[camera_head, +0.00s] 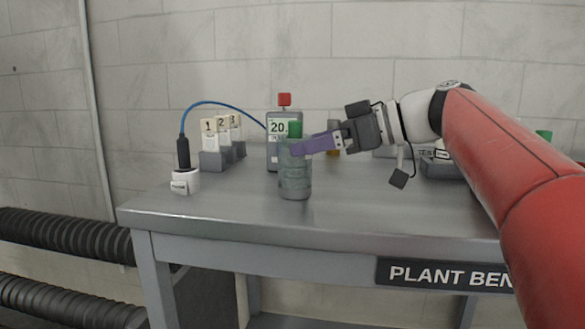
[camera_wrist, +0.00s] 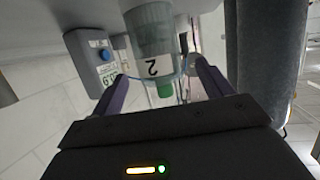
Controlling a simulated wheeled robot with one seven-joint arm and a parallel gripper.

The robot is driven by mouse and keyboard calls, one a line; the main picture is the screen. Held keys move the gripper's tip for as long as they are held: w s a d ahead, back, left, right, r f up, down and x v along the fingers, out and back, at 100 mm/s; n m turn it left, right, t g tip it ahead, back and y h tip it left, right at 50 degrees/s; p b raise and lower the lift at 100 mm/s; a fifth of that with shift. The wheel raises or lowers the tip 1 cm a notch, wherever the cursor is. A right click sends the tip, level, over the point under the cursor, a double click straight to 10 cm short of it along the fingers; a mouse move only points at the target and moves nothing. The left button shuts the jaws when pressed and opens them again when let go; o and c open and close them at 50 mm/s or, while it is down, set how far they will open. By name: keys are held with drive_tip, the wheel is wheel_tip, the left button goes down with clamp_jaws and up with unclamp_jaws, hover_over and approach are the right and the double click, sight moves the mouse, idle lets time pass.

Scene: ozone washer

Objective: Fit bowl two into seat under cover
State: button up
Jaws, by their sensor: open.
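A bluish see-through cylinder (camera_head: 295,178) stands upright on the bench, with a green part (camera_head: 295,129) at its top. In the wrist view a see-through cup labelled 2 (camera_wrist: 148,28), which looks like bowl two, lies in the gap between my fingers; its green end (camera_wrist: 165,90) points toward my gripper. My gripper (camera_head: 300,146) reaches in from the right at the cylinder's upper part. Its purple fingers are open in the wrist view (camera_wrist: 160,84), one on each side of the cup. I cannot make out the seat or cover for certain.
A grey box (camera_head: 271,152) with a 20 display and red top stands close behind the cylinder. Numbered holders (camera_head: 222,145) stand at the back left. A white base (camera_head: 185,182) with a black plug and blue cable is at left. The bench front (camera_head: 230,222) is clear.

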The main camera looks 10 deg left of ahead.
sight(286, 153)
drive_tip(key=x, duration=0.6)
drive_tip(key=shift+a+f, duration=0.1)
drive_tip(key=shift+f, duration=0.3)
drive_tip(key=shift+c, duration=0.2)
drive_tip(key=c, duration=1.3)
drive_tip(key=shift+o, duration=0.2)
drive_tip(key=shift+r, duration=0.1)
